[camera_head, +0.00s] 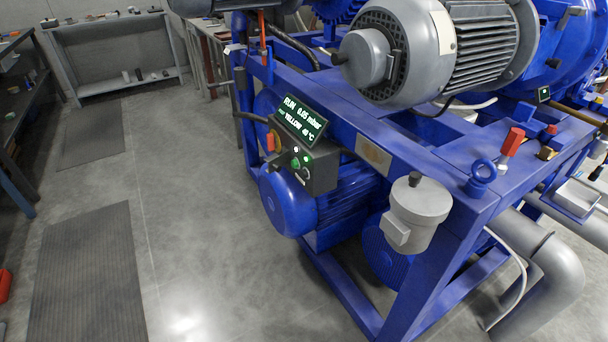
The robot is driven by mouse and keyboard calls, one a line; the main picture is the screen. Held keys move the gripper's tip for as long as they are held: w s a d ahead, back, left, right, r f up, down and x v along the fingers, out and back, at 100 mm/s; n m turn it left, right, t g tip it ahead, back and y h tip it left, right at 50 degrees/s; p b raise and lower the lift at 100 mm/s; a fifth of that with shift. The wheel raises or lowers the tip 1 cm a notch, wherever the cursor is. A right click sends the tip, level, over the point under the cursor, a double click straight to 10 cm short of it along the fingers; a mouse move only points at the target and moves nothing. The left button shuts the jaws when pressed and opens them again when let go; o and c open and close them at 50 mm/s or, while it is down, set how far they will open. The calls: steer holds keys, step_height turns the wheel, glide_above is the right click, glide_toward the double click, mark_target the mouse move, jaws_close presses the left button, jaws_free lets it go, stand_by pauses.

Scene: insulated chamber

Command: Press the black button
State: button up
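A dark grey control box (322,174) is mounted on the near side of the blue machine frame, left of the picture's middle. Its tilted display (300,119) shows green and white text, including "RUN" and "YELLOW". Small controls sit on the face below the display. A green button (295,163) is among them, with a dark round control (304,173) just below and right of it. This may be the black button, but it is too small to be sure. An orange-red switch (271,142) is on the box's left side. My gripper is not in view.
The blue frame (400,160) carries a large grey motor (430,55). A grey canister (420,205) hangs at the near corner, and thick grey pipes (545,270) run at lower right. Open grey floor (190,230) and dark mats (85,275) lie left of the machine.

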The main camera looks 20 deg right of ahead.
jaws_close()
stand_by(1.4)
